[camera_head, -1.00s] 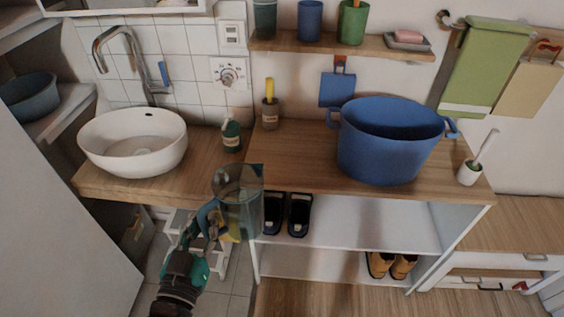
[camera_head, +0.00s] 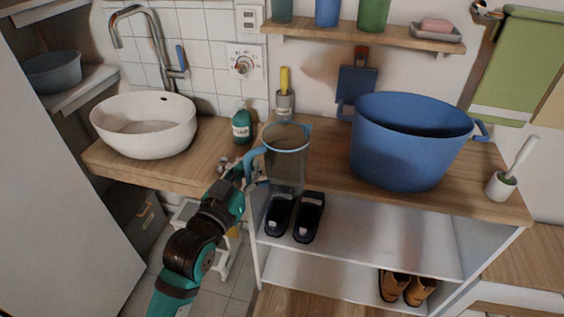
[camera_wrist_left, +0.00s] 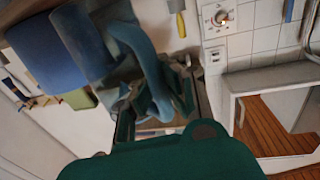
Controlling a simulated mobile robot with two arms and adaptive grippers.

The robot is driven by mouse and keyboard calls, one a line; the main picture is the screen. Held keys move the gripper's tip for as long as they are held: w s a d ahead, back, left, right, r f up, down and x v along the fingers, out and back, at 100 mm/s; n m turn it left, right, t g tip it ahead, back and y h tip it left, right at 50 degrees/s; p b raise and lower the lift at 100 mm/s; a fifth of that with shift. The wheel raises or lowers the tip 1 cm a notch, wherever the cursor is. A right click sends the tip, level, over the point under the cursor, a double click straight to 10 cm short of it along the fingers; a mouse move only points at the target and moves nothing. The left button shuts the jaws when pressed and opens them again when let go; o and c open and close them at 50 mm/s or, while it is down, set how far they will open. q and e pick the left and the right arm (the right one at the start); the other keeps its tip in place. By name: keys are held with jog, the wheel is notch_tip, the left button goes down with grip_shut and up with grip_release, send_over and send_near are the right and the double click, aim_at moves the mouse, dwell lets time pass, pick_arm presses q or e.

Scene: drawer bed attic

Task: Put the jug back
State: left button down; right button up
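The jug (camera_head: 287,160) is a clear, bluish, see-through vessel with a blue rim and a blue handle on its left side. It is upright in the head view, in front of the wooden counter's front edge and above the dark shoes. My left gripper (camera_head: 250,174) reaches up from below and is shut on the jug's handle. In the left wrist view the jug (camera_wrist_left: 88,40) fills the upper left, and the fingers of my left gripper (camera_wrist_left: 160,98) are around its handle, partly hidden. My right gripper is not in view.
The wooden counter (camera_head: 330,182) has a large blue tub (camera_head: 405,150) at its right. A soap bottle (camera_head: 242,127) and a brush cup (camera_head: 284,103) stand behind the jug. A white basin (camera_head: 145,128) is at left. Dark shoes (camera_head: 294,217) sit on the shelf below.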

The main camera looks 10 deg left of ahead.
pick_arm(q)
jog(key=shift+w, duration=0.5)
jog(key=shift+w+a+f, duration=0.8)
jog(key=shift+w+a, duration=0.05)
jog(key=shift+w, duration=1.7)
jog(key=shift+w+a+f, duration=0.8)
jog(key=shift+w, duration=1.8)
jog(key=shift+w+a+f, duration=0.8)
jog(key=shift+w+a, duration=0.05)
jog(key=shift+w, duration=1.7)
jog(key=shift+f, duration=0.15)
jog(key=c, duration=1.5)
grip_release()
